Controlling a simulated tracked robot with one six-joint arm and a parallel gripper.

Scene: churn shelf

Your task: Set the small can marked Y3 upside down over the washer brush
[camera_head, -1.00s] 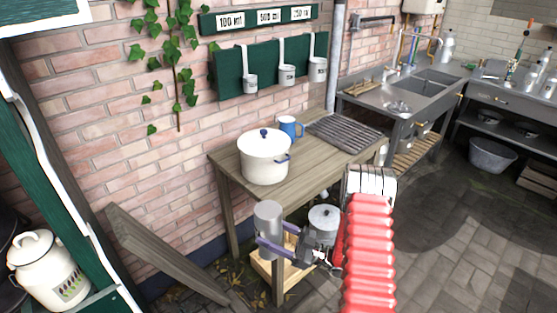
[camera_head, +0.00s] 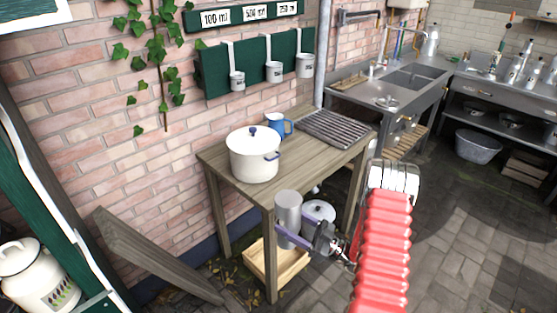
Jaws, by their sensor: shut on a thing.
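My gripper (camera_head: 290,238) is shut on a plain grey metal can (camera_head: 288,208), held roughly upright in front of the wooden table. No Y3 mark shows on the side facing me, and I cannot tell which end is open. The can and gripper are far from the sink area. Thin upright things with coloured tops (camera_head: 495,58) stand on the far right counter; they may include the washer brush, but are too small to tell.
The wooden table (camera_head: 220,164) bears a cream lidded pot (camera_head: 254,160), a blue mug (camera_head: 274,126) and a slatted rack (camera_head: 335,128). Below are a lidded metal pot (camera_head: 321,211) and a wooden crate (camera_head: 285,272). A sink (camera_head: 412,77) stands behind.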

